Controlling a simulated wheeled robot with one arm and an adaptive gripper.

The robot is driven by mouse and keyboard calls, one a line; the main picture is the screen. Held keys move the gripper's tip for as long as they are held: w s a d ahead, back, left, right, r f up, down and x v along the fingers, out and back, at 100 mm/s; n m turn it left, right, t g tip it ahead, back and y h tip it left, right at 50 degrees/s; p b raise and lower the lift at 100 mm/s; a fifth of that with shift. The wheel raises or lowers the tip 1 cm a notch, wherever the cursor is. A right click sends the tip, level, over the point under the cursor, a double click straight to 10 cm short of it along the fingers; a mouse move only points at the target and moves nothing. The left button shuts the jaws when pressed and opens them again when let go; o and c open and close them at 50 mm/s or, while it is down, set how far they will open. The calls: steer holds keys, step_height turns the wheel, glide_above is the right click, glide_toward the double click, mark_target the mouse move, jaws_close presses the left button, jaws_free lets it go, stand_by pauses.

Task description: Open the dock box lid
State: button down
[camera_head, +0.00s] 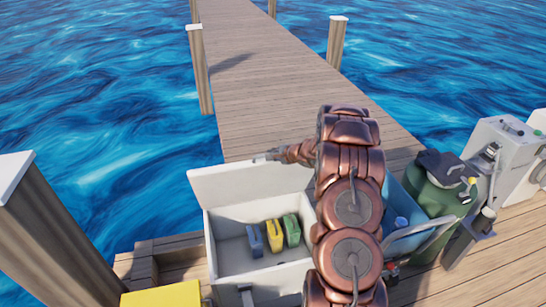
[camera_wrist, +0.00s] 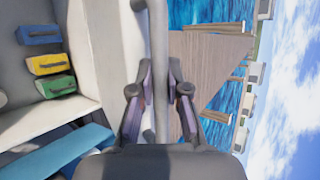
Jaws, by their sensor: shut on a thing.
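The white dock box (camera_head: 212,262) stands at the near end of the dock with its lid (camera_head: 235,185) raised and standing up at the back. Blue, yellow and green containers show inside. My gripper (camera_head: 268,156) is at the lid's top edge, on its right part. In the wrist view my gripper (camera_wrist: 160,92) has one finger on each side of a pale bar-like edge of the lid (camera_wrist: 112,55) and is shut on it. The exact contact of the fingertips is partly unclear. My arm hides the box's right side in the head view.
A blue cart or bin (camera_head: 400,205) and a green tank (camera_head: 445,195) stand right of my arm, with grey machines (camera_head: 495,150) beyond. A yellow surface (camera_head: 165,295) is at the front left. Posts (camera_head: 199,70) line the dock, and the planks (camera_head: 250,80) behind the lid are clear.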

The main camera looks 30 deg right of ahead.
steer(key=shift+w+r, duration=0.25)
steer(key=shift+w, duration=0.4)
steer(key=c, duration=1.3)
jaws_free()
steer(key=shift+o, duration=0.8)
steer(key=shift+s+d, duration=0.1)
steer(key=v, duration=1.2)
